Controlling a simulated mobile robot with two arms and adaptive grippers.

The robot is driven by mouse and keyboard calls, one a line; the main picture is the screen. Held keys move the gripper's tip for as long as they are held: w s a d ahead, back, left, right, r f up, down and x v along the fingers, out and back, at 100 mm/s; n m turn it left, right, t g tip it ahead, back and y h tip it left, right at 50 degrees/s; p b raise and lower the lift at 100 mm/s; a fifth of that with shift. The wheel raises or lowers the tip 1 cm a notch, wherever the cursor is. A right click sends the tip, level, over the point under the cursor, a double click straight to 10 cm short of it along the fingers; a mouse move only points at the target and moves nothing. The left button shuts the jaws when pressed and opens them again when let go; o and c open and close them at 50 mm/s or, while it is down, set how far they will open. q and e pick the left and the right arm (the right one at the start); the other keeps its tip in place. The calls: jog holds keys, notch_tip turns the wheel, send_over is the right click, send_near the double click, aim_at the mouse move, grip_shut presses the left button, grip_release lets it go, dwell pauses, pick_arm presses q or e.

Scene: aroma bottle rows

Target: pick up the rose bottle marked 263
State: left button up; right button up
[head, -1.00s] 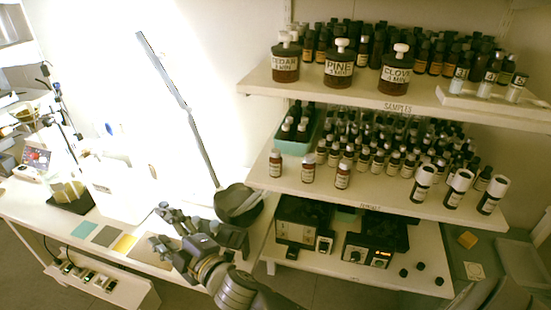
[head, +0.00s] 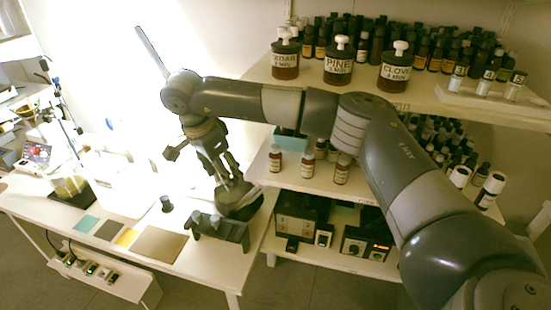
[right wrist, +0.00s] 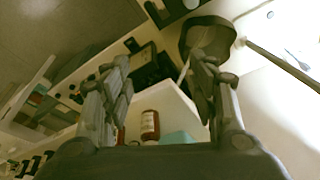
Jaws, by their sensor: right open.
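Three small brown bottles with white labels stand along the front of the middle shelf: a left one (head: 275,158), a middle one (head: 308,164) and a right one (head: 342,169). Their writing is too small to read, so I cannot tell which is marked 263. My right gripper (head: 229,172) is open and empty, left of these bottles, above the dark bowl. In the right wrist view, its open fingers (right wrist: 160,66) frame a brown bottle (right wrist: 150,125) with a pale label, beyond them and not touching. My left gripper is not in view.
A dark bowl (head: 240,200) and a grey rack (head: 219,232) stand near the table's right edge. A teal bin (head: 291,144) sits behind the front bottles. Large jars, including pine (head: 338,64), stand on the upper shelf. My right arm hides much of the middle shelf.

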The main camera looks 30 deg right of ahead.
aim_at(272, 152)
jog(key=d+r+m+h, duration=0.1)
jog(key=d+r+h, duration=0.2)
jog(key=d+r, duration=0.5)
jog(key=shift+g+h, duration=0.3)
jog(key=x, duration=0.6)
jog(key=shift+d, duration=0.3)
jog(key=shift+d+f+p, duration=0.35)
jog(key=shift+p, duration=0.35)
jog(key=p+x, duration=0.2)
jog(key=x, duration=0.1)
jog(key=shift+w+d+f, duration=0.1)
jog(key=shift+d+f, duration=0.35)
jog(key=shift+f, duration=0.2)
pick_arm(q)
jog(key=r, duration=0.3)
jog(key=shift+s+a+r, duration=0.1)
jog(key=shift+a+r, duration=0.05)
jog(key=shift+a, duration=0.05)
pick_arm(e)
jog(key=shift+a, duration=0.1)
jog(key=c, duration=1.2)
